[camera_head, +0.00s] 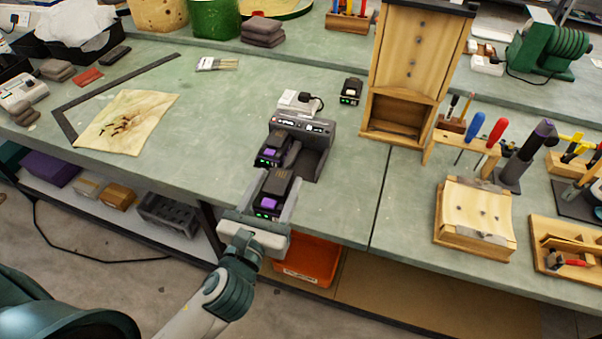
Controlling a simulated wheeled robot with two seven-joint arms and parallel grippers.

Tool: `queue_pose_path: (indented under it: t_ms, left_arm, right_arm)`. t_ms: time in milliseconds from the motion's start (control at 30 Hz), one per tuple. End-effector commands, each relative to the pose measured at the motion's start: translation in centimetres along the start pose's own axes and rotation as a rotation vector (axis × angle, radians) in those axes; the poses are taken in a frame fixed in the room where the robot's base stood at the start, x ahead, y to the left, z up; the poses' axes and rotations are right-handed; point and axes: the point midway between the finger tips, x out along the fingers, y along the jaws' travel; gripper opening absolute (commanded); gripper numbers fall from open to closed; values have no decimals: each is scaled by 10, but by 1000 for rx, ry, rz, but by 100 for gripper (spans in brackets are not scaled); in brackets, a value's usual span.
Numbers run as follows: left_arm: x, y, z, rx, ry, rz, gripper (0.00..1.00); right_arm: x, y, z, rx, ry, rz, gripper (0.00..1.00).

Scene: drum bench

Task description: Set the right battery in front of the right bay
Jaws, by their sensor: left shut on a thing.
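The charger (318,127) stands on the green bench with its bays facing the front edge. Its left bay holds a black battery with a purple patch and green lights (271,152). Its right bay (308,163) looks empty, though its front is partly hidden. My left gripper (279,184) is shut on a second black battery with a purple patch (270,203). It holds this battery near the bench's front edge, in front of the charger and toward its left side. I cannot tell whether this battery touches the bench. My right gripper is out of view.
A small black block with a green light (350,91) sits behind the charger to the right. A wooden cabinet (398,103) stands right of it. A stained cloth (126,121) lies to the left. Bench between cloth and charger is clear, as is the strip right of the charger.

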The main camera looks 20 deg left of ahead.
Motion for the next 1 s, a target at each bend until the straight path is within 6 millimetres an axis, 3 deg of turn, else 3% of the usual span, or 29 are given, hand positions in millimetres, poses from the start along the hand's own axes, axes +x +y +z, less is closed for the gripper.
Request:
queue_pose_path:
  t_ms: [300, 500, 700, 1000]
  left_arm:
    - [91, -56, -6, -8, -1, -10, 19]
    - [142, -95, -3, -1, -3, -27, 19]
    - [165, -114, -1, 6, -6, -37, 19]
    - [167, -116, -2, 7, -6, -39, 19]
  right_arm:
    - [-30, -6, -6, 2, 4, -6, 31]
    - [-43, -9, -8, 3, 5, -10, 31]
    - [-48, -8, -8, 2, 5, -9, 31]
    - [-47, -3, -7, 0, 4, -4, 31]
